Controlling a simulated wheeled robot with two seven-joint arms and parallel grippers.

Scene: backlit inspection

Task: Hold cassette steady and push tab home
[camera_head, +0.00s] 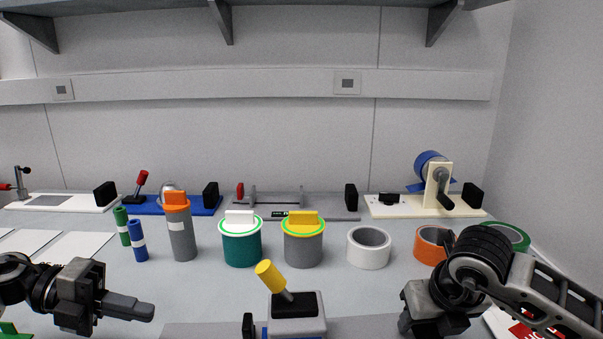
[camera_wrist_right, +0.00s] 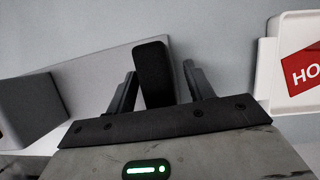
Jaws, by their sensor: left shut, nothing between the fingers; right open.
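I cannot tell for sure which part is the cassette or the tab. My left gripper (camera_head: 147,311) is shut and empty, to the left of the fixture and apart from it. My right gripper (camera_head: 424,327) is right of the fixture; its fingertips are hidden in the head view. In the right wrist view, its open fingers (camera_wrist_right: 160,72) stand either side of an upright black block (camera_wrist_right: 153,70); contact is unclear.
A white tray with a red sign (camera_wrist_right: 303,68) lies beside the right gripper. Behind the fixture stand a green canister (camera_head: 241,250), a grey canister (camera_head: 303,252), a white roll (camera_head: 369,249) and an orange roll (camera_head: 428,246).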

